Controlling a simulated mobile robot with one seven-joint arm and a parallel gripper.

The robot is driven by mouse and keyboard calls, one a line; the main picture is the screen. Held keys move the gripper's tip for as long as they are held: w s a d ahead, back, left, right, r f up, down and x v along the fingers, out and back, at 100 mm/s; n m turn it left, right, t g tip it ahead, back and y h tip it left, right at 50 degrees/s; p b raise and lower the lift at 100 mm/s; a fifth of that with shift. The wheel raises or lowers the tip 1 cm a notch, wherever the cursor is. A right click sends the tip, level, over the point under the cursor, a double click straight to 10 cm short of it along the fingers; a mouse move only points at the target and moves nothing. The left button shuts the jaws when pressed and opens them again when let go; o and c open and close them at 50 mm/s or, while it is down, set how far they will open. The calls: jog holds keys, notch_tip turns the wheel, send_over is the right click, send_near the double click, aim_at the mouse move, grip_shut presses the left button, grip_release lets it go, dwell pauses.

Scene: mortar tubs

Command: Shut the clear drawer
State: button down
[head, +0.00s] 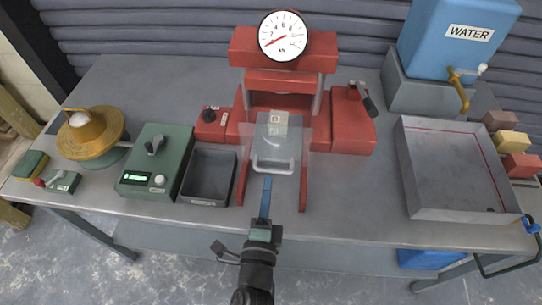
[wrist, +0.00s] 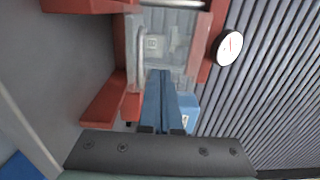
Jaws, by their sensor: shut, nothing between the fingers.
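The clear drawer (head: 290,160) sticks out from the front of the red press (head: 285,50), between its two red side rails. Its grey handle (head: 272,167) faces me. A small pale block (head: 278,119) with a mark shows inside or behind the clear panel. In the wrist view the clear drawer (wrist: 185,62) lies just beyond my fingertips, its handle (wrist: 139,50) to the left. My gripper (head: 267,180), with blue fingers, is shut and empty just in front of the handle. It also shows in the wrist view (wrist: 158,74). Whether the tips touch the drawer, I cannot tell.
On the left stand a dark grey tray (head: 208,178), a green control box (head: 155,160) and a yellow-topped device (head: 92,135). On the right are a large metal tray (head: 425,205) and a blue water tank (head: 458,45).

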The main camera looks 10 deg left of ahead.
aim_at(272, 149)
jog(key=w, duration=0.7)
jog(key=shift+w, duration=0.4)
jog(key=shift+w, duration=0.1)
